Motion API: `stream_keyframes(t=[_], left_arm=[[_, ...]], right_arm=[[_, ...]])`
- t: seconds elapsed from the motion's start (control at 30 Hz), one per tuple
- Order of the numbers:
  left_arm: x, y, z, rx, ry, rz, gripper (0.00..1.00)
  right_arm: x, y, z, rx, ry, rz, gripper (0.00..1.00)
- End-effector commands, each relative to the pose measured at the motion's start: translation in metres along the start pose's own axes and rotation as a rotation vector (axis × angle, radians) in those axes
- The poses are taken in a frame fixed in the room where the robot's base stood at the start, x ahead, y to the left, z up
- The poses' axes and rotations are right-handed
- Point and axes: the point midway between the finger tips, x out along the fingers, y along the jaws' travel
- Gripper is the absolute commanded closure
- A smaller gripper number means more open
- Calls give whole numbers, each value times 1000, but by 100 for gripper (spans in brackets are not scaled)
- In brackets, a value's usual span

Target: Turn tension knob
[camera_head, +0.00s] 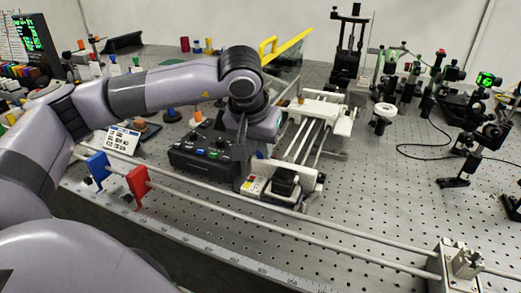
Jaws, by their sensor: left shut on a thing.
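My left gripper (243,150) reaches down from above at the right end of a black control box (192,164). It is shut on what appears to be the tension knob, which the fingers and hand hide. The box has a small orange-topped knob and several coloured buttons on its top. A white rail stage (318,135) with parallel rods stands just right of my gripper. A black block (286,181) sits on its near end. My right gripper is out of view.
A long rail with a blue clamp (97,166) and a red clamp (138,186) runs along the front of the perforated bench. Optical mounts (490,135) and a black cable stand at right.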

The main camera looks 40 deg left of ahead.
Motion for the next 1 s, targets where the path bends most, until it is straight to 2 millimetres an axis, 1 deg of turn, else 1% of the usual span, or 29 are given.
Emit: stream_keyframes(t=[0.27, 0.7, 0.73, 0.77, 0.8, 1.0], left_arm=[[0, -1, 1, 65, -3, 28, 100], [0, -1, 1, 74, -5, 30, 100], [0, -1, 1, 74, -5, 30, 75], [0, -1, 1, 74, -5, 30, 65], [0, -1, 1, 74, -4, 30, 53], [0, -2, 0, 72, -3, 28, 53]], right_arm=[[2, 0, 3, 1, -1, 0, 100], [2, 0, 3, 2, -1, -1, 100], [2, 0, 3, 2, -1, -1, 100], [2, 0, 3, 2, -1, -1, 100], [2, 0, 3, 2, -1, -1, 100], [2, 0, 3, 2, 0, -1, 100]])
